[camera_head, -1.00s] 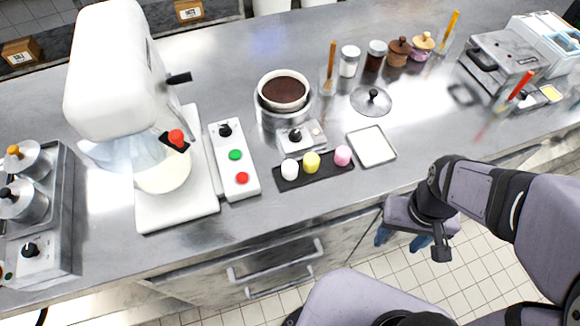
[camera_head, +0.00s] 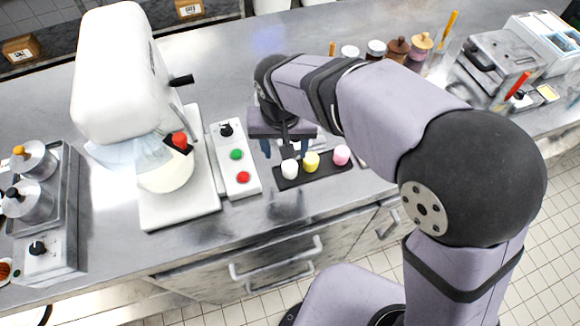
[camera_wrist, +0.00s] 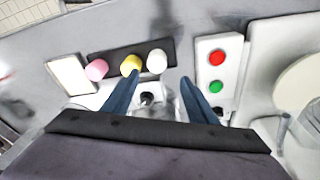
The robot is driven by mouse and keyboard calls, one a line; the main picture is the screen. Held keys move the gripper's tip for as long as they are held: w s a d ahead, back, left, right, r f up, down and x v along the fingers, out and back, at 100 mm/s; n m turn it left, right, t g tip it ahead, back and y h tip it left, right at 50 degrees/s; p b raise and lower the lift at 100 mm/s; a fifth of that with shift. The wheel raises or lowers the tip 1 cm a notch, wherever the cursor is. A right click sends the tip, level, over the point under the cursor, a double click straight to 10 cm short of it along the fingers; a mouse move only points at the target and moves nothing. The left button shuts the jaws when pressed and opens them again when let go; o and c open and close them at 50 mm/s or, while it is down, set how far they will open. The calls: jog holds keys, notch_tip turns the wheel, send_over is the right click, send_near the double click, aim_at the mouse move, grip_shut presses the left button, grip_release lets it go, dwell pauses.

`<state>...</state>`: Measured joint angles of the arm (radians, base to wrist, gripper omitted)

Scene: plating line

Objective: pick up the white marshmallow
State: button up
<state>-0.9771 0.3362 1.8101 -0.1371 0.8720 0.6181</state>
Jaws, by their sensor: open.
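The white marshmallow (camera_head: 290,168) stands at the left end of a black tray (camera_head: 318,175). In the wrist view the white marshmallow (camera_wrist: 157,61) shows at the tray's right end, ahead of and between my fingers. The yellow marshmallow (camera_head: 311,162) and the pink marshmallow (camera_head: 341,154) stand beside it in a row. My gripper (camera_head: 281,150) is open and empty, above the counter just behind the white marshmallow. In the wrist view my gripper (camera_wrist: 160,88) shows two blue fingers spread apart. Its height above the tray is hard to judge.
A control panel (camera_head: 236,160) with green and red buttons stands left of the tray. The white mixer (camera_head: 125,80) stands further left. A white square plate (camera_wrist: 72,75) lies beside the tray. The counter front is clear.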

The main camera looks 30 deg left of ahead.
aim_at(290, 165)
jog(key=m, duration=0.2)
jog(key=shift+d+r+m, duration=0.1)
jog(key=shift+d+m, duration=0.2)
jog(key=shift+d, duration=0.1)
jog(key=shift+s+d+m+h, duration=0.1)
jog(key=shift+m+h, duration=0.2)
jog(key=shift+m, duration=0.6)
jog(key=shift+w+f+p, duration=0.25)
jog(key=shift+f+p, duration=0.55)
jog(key=shift+f, duration=1.05)
jog(key=shift+w+f+p, duration=0.2)
jog(key=shift+f+p, duration=0.55)
jog(key=shift+f, duration=1.1)
jog(key=c, duration=0.8)
